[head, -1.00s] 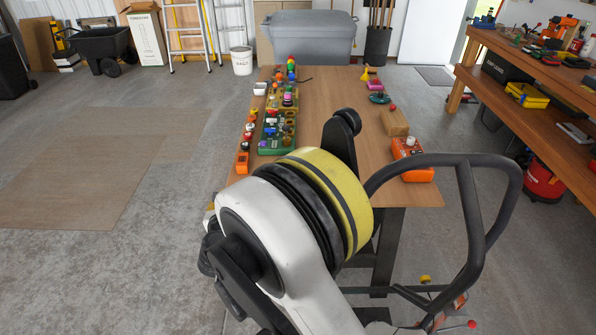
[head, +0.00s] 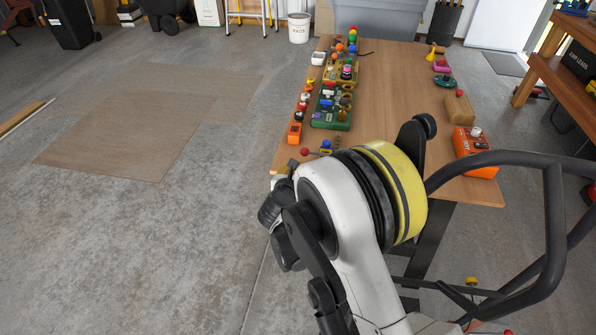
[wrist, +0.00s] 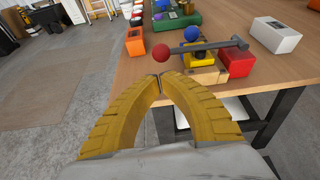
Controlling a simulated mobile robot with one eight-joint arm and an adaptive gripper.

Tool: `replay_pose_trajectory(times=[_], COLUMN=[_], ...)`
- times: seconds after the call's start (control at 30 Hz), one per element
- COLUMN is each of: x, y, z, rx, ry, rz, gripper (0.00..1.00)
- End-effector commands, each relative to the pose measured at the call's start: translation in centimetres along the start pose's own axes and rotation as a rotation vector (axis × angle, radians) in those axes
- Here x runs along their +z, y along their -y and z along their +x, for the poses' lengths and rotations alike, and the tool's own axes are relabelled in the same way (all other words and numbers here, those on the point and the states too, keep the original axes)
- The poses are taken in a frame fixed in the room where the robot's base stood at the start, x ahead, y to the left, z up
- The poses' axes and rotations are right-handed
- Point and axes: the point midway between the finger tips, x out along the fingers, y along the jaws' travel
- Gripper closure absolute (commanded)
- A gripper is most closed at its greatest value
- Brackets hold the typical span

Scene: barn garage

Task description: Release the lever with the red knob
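In the wrist view, a grey lever rod (wrist: 215,47) ends at the left in a round red knob (wrist: 161,53). The rod lies roughly level above a small wooden base (wrist: 196,72) at the table's edge, with a blue ball (wrist: 193,34) and a red block (wrist: 236,63) beside it. My gripper's yellow fingers (wrist: 160,76) meet at their tips, with nothing visible between them. The tips show just below the red knob; whether they touch it I cannot tell. In the head view, the red knob (head: 305,152) shows just behind my arm, which hides part of the device.
An orange box (wrist: 135,42) stands left of the lever and a white box (wrist: 274,35) to its right. Several coloured devices line the wooden table's left side (head: 331,106). An orange case (head: 473,151) stands at its right corner.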

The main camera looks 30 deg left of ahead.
Motion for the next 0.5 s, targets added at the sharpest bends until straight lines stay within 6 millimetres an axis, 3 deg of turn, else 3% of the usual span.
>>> replay_pose_trajectory(times=[0.2, 0.5], x=[-0.2, -0.1], y=[0.1, 0.0], z=[4.0, 6.0], rx=[-0.001, 0.000], ry=[0.000, 0.000], rz=[0.001, 0.000], gripper=[1.00, 1.00])
